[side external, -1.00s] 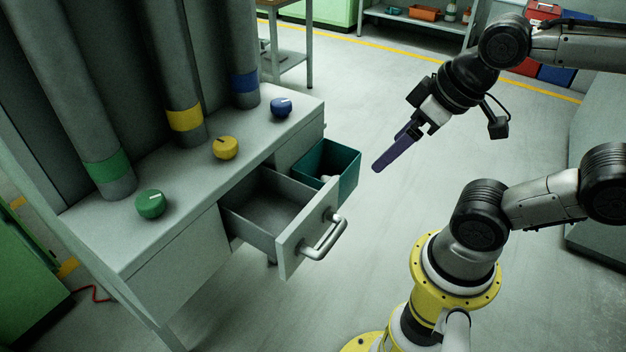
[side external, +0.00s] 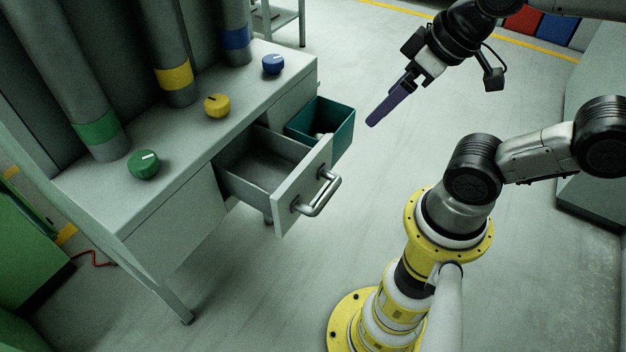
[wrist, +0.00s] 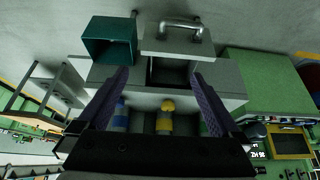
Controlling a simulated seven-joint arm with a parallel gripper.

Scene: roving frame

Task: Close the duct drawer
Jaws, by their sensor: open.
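The duct drawer (side external: 292,192) is a grey drawer with a metal bar handle (side external: 318,193). It is pulled well out of the grey bench (side external: 180,200), and its inside looks empty. In the wrist view the open drawer (wrist: 178,46) and its handle (wrist: 181,27) show at the top, upside down. My gripper (side external: 372,122) has long purple fingers and is up to the right of the drawer, apart from the handle. In the wrist view my gripper (wrist: 160,84) has its two fingers wide apart with nothing between them.
Green (side external: 144,165), yellow (side external: 217,105) and blue (side external: 273,64) knobs stand on the bench top before banded pipes. The floor right of the drawer is clear.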

